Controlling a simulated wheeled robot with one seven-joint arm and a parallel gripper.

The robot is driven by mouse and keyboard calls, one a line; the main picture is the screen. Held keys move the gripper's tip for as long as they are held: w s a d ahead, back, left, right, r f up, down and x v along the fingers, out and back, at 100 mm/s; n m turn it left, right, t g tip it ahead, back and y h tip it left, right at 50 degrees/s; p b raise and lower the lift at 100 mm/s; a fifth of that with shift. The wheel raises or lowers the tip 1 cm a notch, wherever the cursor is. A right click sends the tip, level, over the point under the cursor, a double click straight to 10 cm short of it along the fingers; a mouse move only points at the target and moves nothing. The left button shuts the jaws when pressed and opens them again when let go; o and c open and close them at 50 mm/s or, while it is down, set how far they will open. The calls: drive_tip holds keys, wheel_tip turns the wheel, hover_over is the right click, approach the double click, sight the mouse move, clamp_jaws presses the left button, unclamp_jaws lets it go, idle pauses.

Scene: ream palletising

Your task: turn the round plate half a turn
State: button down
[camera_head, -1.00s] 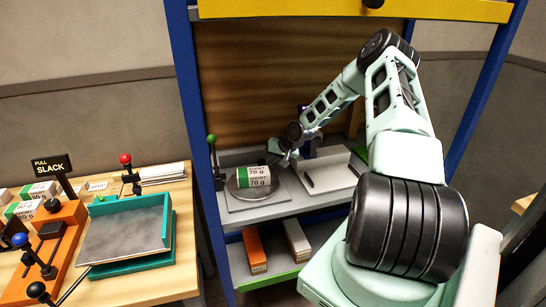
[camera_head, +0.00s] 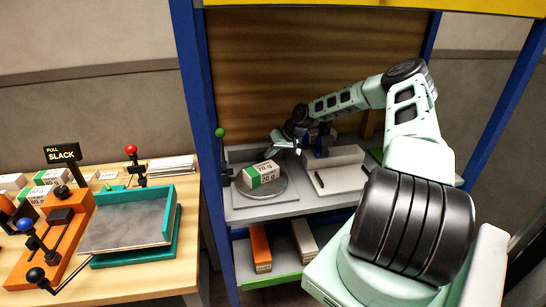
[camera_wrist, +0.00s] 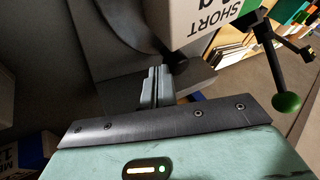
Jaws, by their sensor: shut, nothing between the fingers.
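The round plate (camera_head: 272,194) is a grey disc on a square base on the shelf of the blue-framed rack. A white and green ream (camera_head: 262,173) lies on it, set at an angle to the shelf edge. My gripper (camera_head: 266,155) is just behind the ream at the plate's far side. In the wrist view my gripper's fingers (camera_wrist: 152,88) are shut together with nothing between them, beside the ream (camera_wrist: 195,22). Whether the fingers touch the plate or the ream, I cannot tell.
A green-knobbed lever (camera_head: 221,155) stands left of the plate. A white tray (camera_head: 338,180) is to the right. An orange box (camera_head: 260,247) and a white box (camera_head: 303,240) lie below. The left bench holds a teal-framed tray (camera_head: 128,222) and an orange fixture (camera_head: 50,240).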

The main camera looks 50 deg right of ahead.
sight(255, 153)
drive_tip(key=shift+w+a+f+n+g+y+b, duration=0.1)
drive_tip(key=shift+w+a+n+g+y+b, duration=0.3)
drive_tip(key=shift+w+n+b, duration=0.4)
drive_tip(key=shift+w+a+f+n+g+y+b, duration=0.1)
drive_tip(key=shift+w+a+n+g+y+b, duration=0.3)
drive_tip(key=shift+n+b, duration=0.7)
drive_tip(key=w+a+n+g+y+b, duration=0.1)
drive_tip(key=w+a+n+b, duration=0.1)
drive_tip(key=n+b, duration=0.1)
drive_tip(key=shift+a+g+b, duration=0.1)
drive_tip(key=shift+g+b, duration=0.2)
drive_tip(key=shift+b, duration=0.1)
drive_tip(key=shift+w+a+r+n+g+y+b, duration=0.1)
drive_tip(key=shift+w+a+n+g+y+b, duration=0.15)
drive_tip(key=shift+a+n+g+b, duration=0.35)
drive_tip(key=shift+w+a+n+g+y+b, duration=0.15)
drive_tip(key=shift+w+a+n+g+b, duration=0.15)
drive_tip(key=shift+a+n+b, duration=0.35)
drive_tip(key=shift+w+a+n+g+b, duration=0.1)
drive_tip(key=shift+a+n+g+b, duration=0.4)
drive_tip(key=shift+a+n+g, duration=0.6)
drive_tip(key=shift+a+n+t, duration=0.2)
drive_tip(key=shift+n+t, duration=0.05)
drive_tip(key=shift+t, duration=0.05)
drive_tip(key=shift+a+r+b, duration=0.1)
drive_tip(key=shift+a+b, duration=0.15)
drive_tip(key=shift+b, duration=0.05)
